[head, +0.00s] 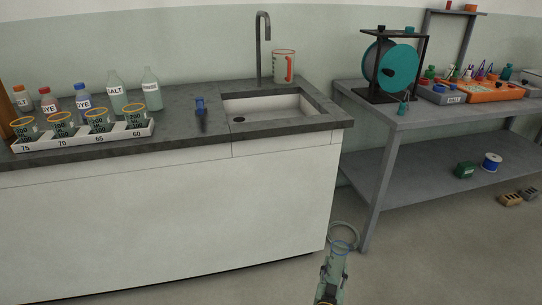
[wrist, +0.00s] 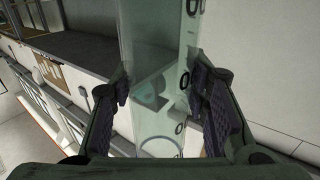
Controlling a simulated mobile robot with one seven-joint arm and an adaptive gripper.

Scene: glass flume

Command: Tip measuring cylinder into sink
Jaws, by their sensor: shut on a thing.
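The measuring cylinder (head: 337,264) is a clear, greenish tube at the bottom of the head view, in front of the counter's right end and apart from the sink. My gripper (head: 329,287) is shut on it. In the wrist view the cylinder's clear wall (wrist: 155,45) with dark marks stands between the two padded fingers of my gripper (wrist: 163,95). A pale ring shows at the cylinder's far end; I cannot tell whether it is lip or foot. Any contents are unclear. The sink (head: 265,105) is a pale rectangular basin with a dark drain, set in the grey counter.
A tall tap (head: 260,55) and a jug with a red mark (head: 284,66) stand behind the sink. A rack of beakers (head: 85,139) and several bottles fill the counter's left. A grey bench (head: 420,116) stands right.

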